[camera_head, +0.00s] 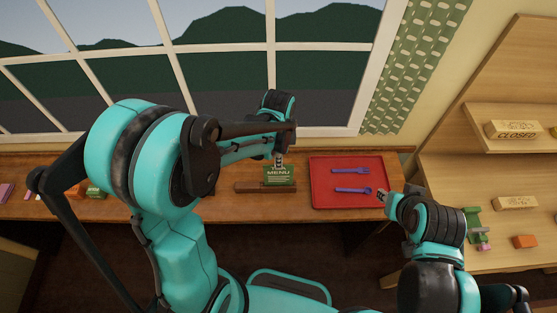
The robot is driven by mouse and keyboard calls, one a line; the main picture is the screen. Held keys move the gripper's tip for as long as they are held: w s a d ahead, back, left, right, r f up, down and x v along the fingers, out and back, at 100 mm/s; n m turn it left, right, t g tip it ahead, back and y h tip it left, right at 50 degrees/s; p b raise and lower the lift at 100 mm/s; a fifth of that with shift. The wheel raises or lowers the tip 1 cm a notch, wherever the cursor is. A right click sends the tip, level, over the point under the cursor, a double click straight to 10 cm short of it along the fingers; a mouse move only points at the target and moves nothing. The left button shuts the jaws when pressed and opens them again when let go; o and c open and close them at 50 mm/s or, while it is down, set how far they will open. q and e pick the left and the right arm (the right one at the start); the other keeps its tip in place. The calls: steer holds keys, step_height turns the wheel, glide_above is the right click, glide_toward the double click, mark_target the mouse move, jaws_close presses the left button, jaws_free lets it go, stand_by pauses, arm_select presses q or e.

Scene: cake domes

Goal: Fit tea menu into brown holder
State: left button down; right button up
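The tea menu is a green card marked MENU (279,176), upright near the back of the wooden counter. My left gripper (279,160) points down from above, its fingers shut on the card's top edge. The brown holder (248,187) is a low wooden bar at the card's foot, reaching out to its left and right. The card's lower edge meets the holder in the picture; I cannot tell whether it sits in a slot or just above or in front. My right gripper (382,196) is beside the red tray's right edge; its finger opening is too small to tell.
A red tray (325,199) with two purple utensils (351,180) lies right of the holder. Small coloured items (95,191) lie at the counter's left. Wooden shelves (500,180) with a CLOSED sign (515,130) stand at right. The window is behind the counter.

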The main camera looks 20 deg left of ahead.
arm_select(q)
steer(key=shift+f+b, duration=0.5)
steer(key=shift+f, duration=0.15)
steer(key=c, duration=1.6)
jaws_free()
steer(key=shift+c, duration=0.2)
steer(key=shift+r, duration=0.1)
step_height(320, 180, up, 5)
steer(key=p, duration=0.3)
steer(key=shift+p, duration=0.4)
